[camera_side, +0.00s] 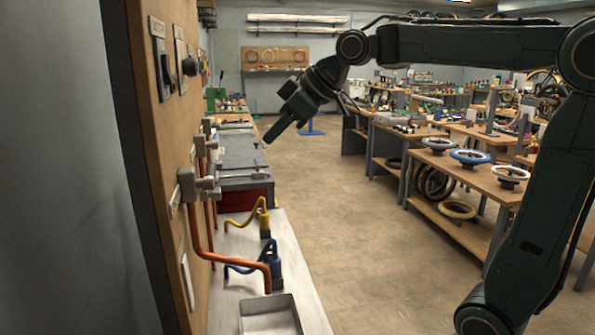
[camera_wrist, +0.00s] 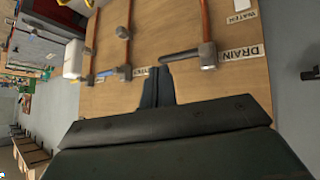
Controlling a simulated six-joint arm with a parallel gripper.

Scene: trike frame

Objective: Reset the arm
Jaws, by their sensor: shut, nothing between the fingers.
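My gripper (camera_side: 272,136) hangs in free air to the right of the wooden panel, pointing down and left, with its fingers together and nothing between them. In the wrist view its dark fingers (camera_wrist: 157,84) point at the panel. There the finger ends appear just below the end of a dark lever on a metal fitting (camera_wrist: 208,56) beside the DRAIN label (camera_wrist: 241,54). The side view shows clear space between the fingers and the panel.
The wooden panel (camera_side: 158,120) carries switches and orange pipes (camera_side: 201,222) with grey fittings. Below it, a white bench holds a yellow tool (camera_side: 262,214), a blue tool (camera_side: 269,262) and a metal tray (camera_side: 270,318). Wheel-laden tables (camera_side: 470,174) stand right; open floor lies between.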

